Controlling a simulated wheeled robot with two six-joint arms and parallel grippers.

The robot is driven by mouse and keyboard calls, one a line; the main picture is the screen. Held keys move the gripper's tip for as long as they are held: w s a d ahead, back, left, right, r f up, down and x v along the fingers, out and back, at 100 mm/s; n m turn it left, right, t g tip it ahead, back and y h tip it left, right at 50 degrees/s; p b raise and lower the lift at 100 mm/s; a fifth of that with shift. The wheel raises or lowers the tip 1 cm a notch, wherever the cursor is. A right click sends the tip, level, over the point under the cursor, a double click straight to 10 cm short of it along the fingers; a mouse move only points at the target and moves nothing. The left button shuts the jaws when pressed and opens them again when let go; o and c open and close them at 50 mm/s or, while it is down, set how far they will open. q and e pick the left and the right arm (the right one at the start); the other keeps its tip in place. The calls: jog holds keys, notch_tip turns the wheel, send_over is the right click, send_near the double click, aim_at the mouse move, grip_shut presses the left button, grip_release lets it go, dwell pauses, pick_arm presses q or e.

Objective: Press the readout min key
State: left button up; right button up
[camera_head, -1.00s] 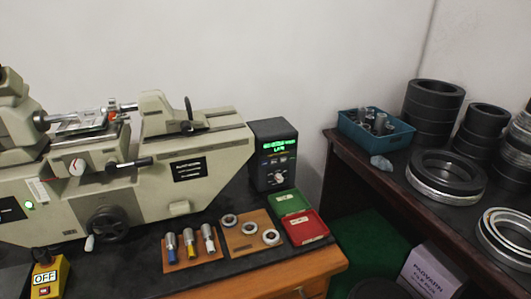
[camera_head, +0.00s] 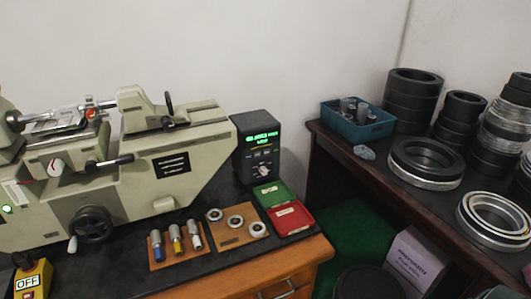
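The readout (camera_head: 257,148) is a dark upright box with a lit green display (camera_head: 263,137), standing at the back right of the bench beside the measuring machine. Small keys and a pale round knob (camera_head: 263,169) show on its front below the display. The key labels are too small to read, so I cannot tell which is the min key. Neither of my grippers is in view.
The beige measuring machine (camera_head: 178,165) fills the left. In front of the readout lie a green and red tray (camera_head: 292,217), a wooden board with rings (camera_head: 232,241) and a board with several cylindrical tools (camera_head: 160,264). A dark side table (camera_head: 380,177) holds black rings and a blue bin (camera_head: 378,131).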

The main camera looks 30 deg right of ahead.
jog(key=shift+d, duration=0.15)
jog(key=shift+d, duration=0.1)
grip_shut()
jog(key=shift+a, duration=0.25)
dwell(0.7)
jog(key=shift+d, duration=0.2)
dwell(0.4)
